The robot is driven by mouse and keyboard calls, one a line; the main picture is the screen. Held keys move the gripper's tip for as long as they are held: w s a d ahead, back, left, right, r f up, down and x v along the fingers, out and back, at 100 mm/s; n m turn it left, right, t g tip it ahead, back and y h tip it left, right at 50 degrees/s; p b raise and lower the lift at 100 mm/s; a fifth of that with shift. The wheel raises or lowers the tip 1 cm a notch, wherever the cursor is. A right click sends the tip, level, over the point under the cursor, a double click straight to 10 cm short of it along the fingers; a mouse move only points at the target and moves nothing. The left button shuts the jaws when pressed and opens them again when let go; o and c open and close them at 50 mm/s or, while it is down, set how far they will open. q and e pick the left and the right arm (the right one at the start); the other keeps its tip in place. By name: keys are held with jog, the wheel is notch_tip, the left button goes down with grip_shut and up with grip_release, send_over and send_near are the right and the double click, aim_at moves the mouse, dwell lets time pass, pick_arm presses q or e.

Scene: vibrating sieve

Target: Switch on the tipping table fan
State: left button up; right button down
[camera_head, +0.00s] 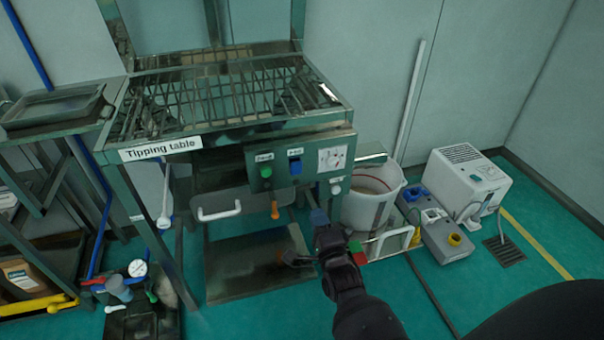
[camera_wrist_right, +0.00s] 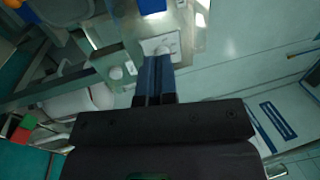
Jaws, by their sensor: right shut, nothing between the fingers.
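The tipping table (camera_head: 235,127) stands at the left in the head view, with a slatted metal top and a name label (camera_head: 160,149). Its front control panel (camera_head: 308,177) carries a green button (camera_head: 265,172), a blue switch (camera_head: 295,167) and a white dial plate (camera_head: 332,158). My right gripper (camera_head: 318,216) is shut and empty, below the panel in the head view. In the right wrist view the shut fingers (camera_wrist_right: 155,75) point at a pale plate with a round knob (camera_wrist_right: 160,46); I cannot tell whether they touch it. A blue part (camera_wrist_right: 151,5) shows at the top edge there. My left gripper is not in view.
A white bucket (camera_head: 371,205) stands right of the table, close to my right arm. A white boxy machine (camera_head: 468,182) and a grey unit with a yellow cap (camera_head: 445,240) are farther right. A gauge assembly (camera_head: 137,269) lies low at the left.

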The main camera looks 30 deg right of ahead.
aim_at(299, 166)
jog(key=shift+w, duration=0.1)
jog(key=b+x, duration=0.2)
jog(key=x, duration=1.1)
jog(key=shift+w+d, duration=0.15)
jog(key=shift+w, duration=0.1)
jog(key=shift+w+r, duration=0.1)
jog(key=shift+r, duration=0.05)
